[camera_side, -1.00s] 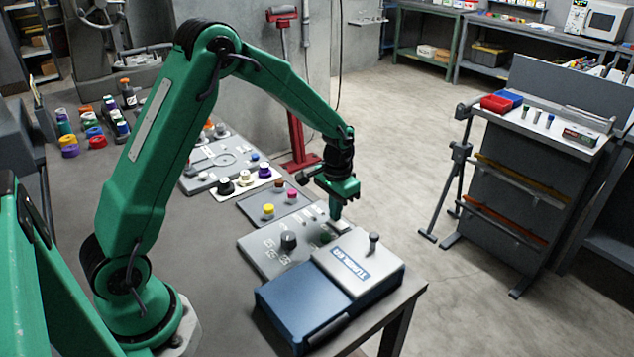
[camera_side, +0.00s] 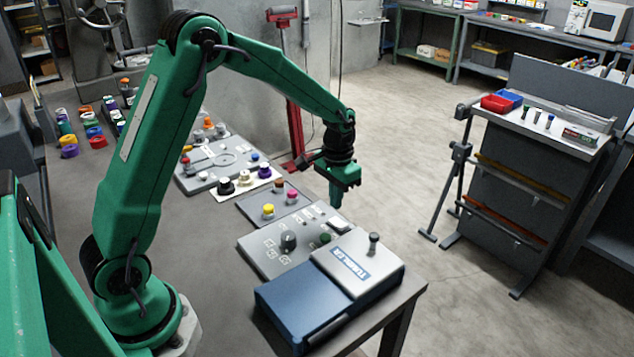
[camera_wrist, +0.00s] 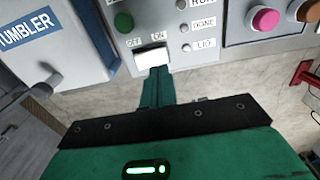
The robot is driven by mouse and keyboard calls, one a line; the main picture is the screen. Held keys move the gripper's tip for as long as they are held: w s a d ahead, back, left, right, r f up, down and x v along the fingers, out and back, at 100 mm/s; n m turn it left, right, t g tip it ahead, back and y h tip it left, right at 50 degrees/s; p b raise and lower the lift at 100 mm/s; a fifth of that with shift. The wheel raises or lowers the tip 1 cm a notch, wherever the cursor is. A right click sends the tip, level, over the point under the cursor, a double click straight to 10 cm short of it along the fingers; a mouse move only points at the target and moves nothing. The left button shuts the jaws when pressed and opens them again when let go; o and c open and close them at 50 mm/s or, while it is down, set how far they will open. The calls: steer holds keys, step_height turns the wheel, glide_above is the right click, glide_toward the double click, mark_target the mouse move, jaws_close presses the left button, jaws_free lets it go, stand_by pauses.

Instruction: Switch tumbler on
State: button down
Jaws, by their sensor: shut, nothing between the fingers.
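The tumbler (camera_side: 345,270) is a blue and light-grey box with a lid knob at the table corner. Its grey control panel (camera_side: 268,262) lies beside it with a dark dial (camera_side: 288,241) and a green button (camera_side: 325,238). A white rocker switch (camera_side: 340,226) sits at the panel's far edge. In the wrist view the switch (camera_wrist: 150,60) lies below the OFF and ON labels. My gripper (camera_side: 336,204) is shut and empty, just above the panel's far edge. Its fingertips (camera_wrist: 158,70) overlap the switch's lower right edge in the wrist view; contact cannot be told.
A panel with yellow and pink knobs (camera_side: 276,204) lies just behind. Round lamps marked RUN, DONE (camera_wrist: 184,28) and LID look grey. The tumbler's lid knob (camera_side: 374,243) stands up near my gripper. Beyond the table edge is open floor (camera_side: 430,160).

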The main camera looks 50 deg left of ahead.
mark_target(335, 220)
steer(key=shift+r, duration=1.6)
steer(key=s+d+r+t, duration=0.2)
steer(key=s+r+t, duration=0.1)
steer(key=s+r, duration=0.85)
steer(key=s+d+r+t, duration=0.1)
steer(key=s+r+t, duration=0.1)
steer(key=s, duration=1)
steer(key=shift+s+d+r+t, duration=0.3)
steer(key=shift+s+d+r, duration=0.05)
steer(key=shift+r, duration=0.05)
